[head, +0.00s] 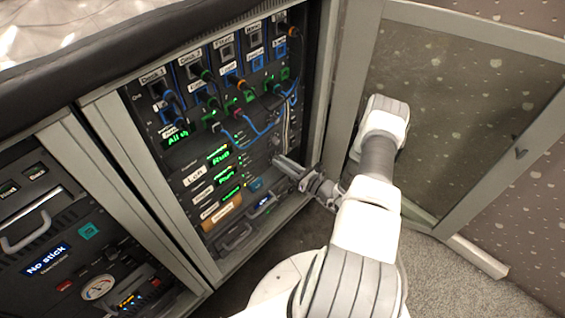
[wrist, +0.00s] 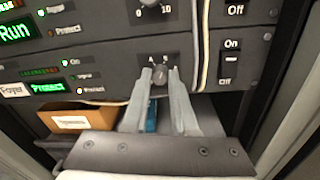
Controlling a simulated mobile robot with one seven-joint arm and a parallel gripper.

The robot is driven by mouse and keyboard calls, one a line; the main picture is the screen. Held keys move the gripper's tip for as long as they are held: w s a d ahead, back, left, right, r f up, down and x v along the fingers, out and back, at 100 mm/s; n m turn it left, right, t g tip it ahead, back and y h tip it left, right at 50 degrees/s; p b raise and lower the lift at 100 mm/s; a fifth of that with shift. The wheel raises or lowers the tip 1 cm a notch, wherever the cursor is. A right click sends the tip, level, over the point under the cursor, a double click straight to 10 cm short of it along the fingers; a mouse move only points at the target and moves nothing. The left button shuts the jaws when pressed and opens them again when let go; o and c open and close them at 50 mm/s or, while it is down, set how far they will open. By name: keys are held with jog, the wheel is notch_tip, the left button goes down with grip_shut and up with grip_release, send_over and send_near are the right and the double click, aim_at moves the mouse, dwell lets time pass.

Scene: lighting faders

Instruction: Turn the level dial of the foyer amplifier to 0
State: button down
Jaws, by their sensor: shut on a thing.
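In the head view my gripper (head: 277,160) reaches the right side of the rack, and the dial is hidden there.
Another dial (wrist: 150,3), marked 0 and 10, sits on the unit above. An On/Off switch (wrist: 228,62) and hanging cables (wrist: 201,45) are right of the held dial. A brown box (wrist: 78,119) lies below. An open rack door (head: 450,110) stands to the right.

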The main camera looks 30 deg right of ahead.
jog(key=shift+n, duration=0.4)
jog(key=shift+s+f+n+h+p, duration=0.1)
jog(key=shift+n+h+p, duration=0.35)
jog(key=shift+n+p, duration=4.9)
jog(key=shift+n+h+p, duration=0.45)
jog(key=shift+n+p, duration=0.45)
jog(key=shift+n, duration=8.85)
jog(key=c, duration=0.7)
grip_release()
jog(key=shift+a, duration=0.1)
